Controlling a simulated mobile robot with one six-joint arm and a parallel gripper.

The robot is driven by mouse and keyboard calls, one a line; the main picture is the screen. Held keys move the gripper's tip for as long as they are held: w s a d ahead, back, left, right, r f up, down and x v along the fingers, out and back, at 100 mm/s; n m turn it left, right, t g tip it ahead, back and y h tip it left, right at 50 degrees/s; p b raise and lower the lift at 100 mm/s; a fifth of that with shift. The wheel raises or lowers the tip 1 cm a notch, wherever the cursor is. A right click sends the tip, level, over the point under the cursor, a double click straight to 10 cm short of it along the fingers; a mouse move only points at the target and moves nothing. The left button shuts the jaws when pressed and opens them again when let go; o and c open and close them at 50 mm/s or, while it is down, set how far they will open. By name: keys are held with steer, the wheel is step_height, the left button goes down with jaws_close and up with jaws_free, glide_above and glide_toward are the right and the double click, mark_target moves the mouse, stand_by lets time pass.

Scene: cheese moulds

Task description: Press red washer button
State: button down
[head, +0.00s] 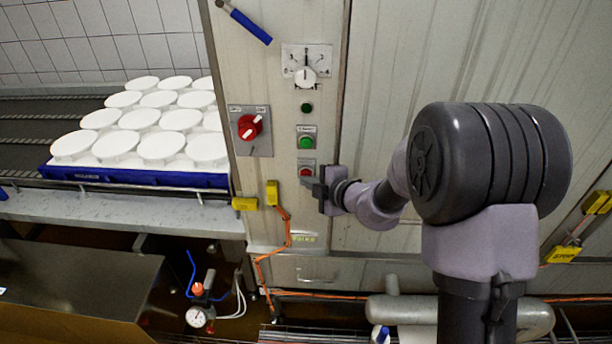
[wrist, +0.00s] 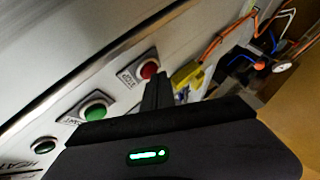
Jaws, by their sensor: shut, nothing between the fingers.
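The red button (head: 306,171) sits in a square plate on the pale panel, lowest in a column of controls. It also shows in the wrist view (wrist: 149,69), lettered STOP on its plate. My gripper (head: 306,182) is shut and empty, its fingertips at the lower edge of the red button in the head view. In the wrist view the dark fingers (wrist: 157,88) end just beside and below the button. The button's face is mostly visible there. I cannot tell whether the fingertips touch the button or its plate.
A green button (head: 306,142) and a small dark green light (head: 307,107) are above. A red rotary switch (head: 249,126) is to the left. A yellow connector (head: 272,192) with an orange cable hangs below left. White moulds (head: 161,147) fill a blue tray (head: 140,180) at left.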

steer(key=shift+s, duration=0.75)
steer(key=s, duration=0.5)
steer(key=shift+a, duration=0.1)
stand_by(0.5)
